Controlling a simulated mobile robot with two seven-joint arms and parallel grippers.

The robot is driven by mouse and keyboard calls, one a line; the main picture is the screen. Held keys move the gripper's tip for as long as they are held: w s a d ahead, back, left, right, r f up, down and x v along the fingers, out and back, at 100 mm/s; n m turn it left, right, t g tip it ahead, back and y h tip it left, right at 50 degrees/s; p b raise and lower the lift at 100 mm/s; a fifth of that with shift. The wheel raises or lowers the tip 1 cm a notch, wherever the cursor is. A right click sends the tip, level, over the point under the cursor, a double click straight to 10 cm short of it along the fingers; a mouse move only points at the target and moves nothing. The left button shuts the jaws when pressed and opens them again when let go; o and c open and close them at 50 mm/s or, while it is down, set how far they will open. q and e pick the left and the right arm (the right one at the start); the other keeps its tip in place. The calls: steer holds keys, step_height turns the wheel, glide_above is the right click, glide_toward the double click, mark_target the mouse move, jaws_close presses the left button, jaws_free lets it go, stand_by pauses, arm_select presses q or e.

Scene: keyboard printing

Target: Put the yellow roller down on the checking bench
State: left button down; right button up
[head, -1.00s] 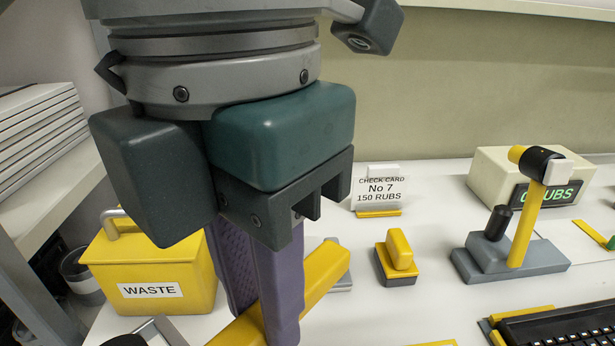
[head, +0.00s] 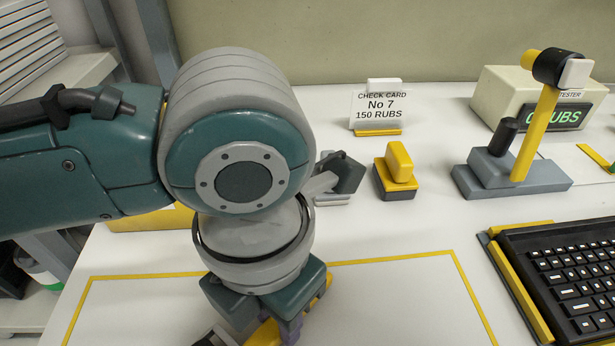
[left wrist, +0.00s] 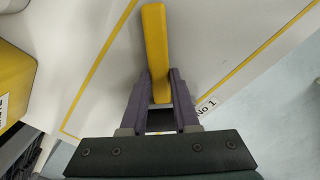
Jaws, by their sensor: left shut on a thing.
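My left gripper (head: 290,328) is low at the bottom of the head view, partly hidden by my own wrist. It is shut on the yellow roller (head: 265,334), of which only a little yellow shows there. In the left wrist view the roller's long yellow bar (left wrist: 154,40) sticks out beyond the purple fingers (left wrist: 158,92). The white bench top (head: 400,290) lies below, with a yellow-outlined area on it. I cannot tell whether the roller touches the bench. My right gripper is not in view.
A keyboard (head: 570,275) lies at the right. Behind are a yellow-and-grey block (head: 398,167), a check card (head: 378,105), a lever stand (head: 510,175) and a tester box (head: 500,88). A yellow box (left wrist: 12,85) is at the left. The outlined area's right part is clear.

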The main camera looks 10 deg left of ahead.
arm_select(q)
steer(key=shift+f, duration=0.15)
steer(key=c, duration=0.7)
jaws_free()
steer(key=shift+o, duration=0.2)
step_height(320, 180, up, 12)
steer(key=p, duration=0.2)
steer(key=s+d+n+h, duration=0.3)
steer(key=d+n+h, duration=0.15)
steer(key=n, duration=0.55)
steer(key=s+a+f+n+t+y, duration=0.1)
steer(key=s+a+f+n+y, duration=0.1)
steer(key=a+n, duration=0.6)
steer(key=s+a+f+n+t+y, duration=0.2)
steer(key=a+n, duration=0.6)
steer(key=n, duration=1.4)
steer(key=shift+s+a+f, duration=0.25)
steer(key=shift+s+f, duration=0.3)
steer(key=shift+s, duration=0.4)
